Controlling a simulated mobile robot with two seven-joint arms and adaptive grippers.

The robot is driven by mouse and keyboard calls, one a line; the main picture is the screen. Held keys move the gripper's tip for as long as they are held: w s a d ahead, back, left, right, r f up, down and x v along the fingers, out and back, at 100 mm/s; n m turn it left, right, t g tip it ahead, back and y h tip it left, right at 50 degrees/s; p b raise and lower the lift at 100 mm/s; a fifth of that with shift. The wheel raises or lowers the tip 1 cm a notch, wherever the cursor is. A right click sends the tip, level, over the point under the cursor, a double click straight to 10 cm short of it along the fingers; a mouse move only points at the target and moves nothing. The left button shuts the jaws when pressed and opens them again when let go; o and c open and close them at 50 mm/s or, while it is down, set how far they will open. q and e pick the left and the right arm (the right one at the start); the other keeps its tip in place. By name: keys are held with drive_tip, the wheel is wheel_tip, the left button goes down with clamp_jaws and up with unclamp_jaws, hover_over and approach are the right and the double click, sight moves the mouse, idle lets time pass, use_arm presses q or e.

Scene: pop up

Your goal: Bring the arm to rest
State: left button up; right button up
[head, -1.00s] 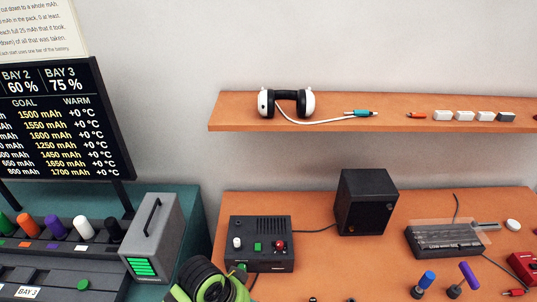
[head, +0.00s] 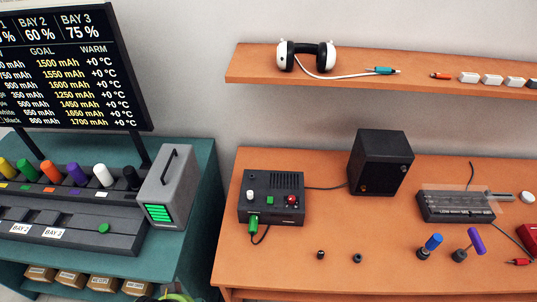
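Neither gripper's fingers show in the head view. Only a small green and black piece (head: 170,297), apparently part of one of my arms, shows at the bottom edge left of centre, in front of the teal bench. Which arm it belongs to, and whether anything is held, cannot be seen.
The orange table (head: 300,270) has free room at its front. It bears a black control box (head: 272,200) with a green plug (head: 252,224), a speaker (head: 380,163) and small knobs. A teal bench (head: 195,215) with a grey charger (head: 168,188) stands left.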

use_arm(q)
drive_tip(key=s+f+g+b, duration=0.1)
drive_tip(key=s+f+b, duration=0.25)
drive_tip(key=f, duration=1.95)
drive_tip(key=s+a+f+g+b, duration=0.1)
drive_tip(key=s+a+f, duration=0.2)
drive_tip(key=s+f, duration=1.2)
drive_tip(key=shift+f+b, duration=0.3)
